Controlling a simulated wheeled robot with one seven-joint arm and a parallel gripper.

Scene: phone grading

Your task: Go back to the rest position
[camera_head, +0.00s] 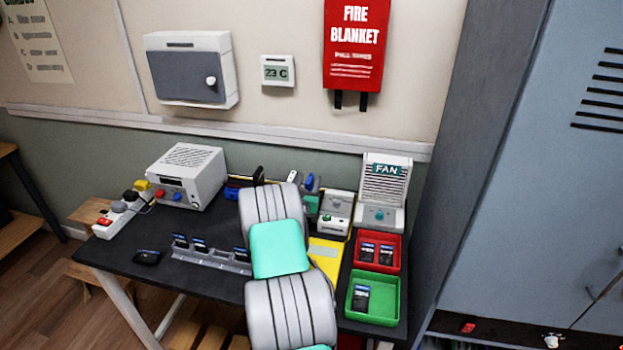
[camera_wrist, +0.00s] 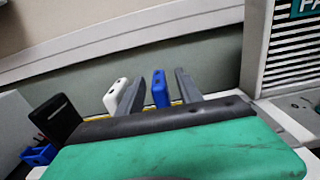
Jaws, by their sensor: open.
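My gripper (camera_wrist: 160,76) shows in the wrist view with two grey fingers standing apart and nothing held between them. The green tray (camera_head: 401,300) holds a dark phone (camera_head: 361,298). The red tray (camera_head: 398,242) behind it holds two phones. A grey rack (camera_head: 205,260) left of my arm holds several upright phones.
A dark phone (camera_head: 147,257) lies flat left of the rack. A grey power unit (camera_head: 187,177), a power strip (camera_head: 122,213) and a fan unit (camera_head: 385,192) stand along the back. A yellow mat (camera_head: 325,257) is partly behind my arm. A tall blue-grey cabinet (camera_head: 540,170) stands right of the bench.

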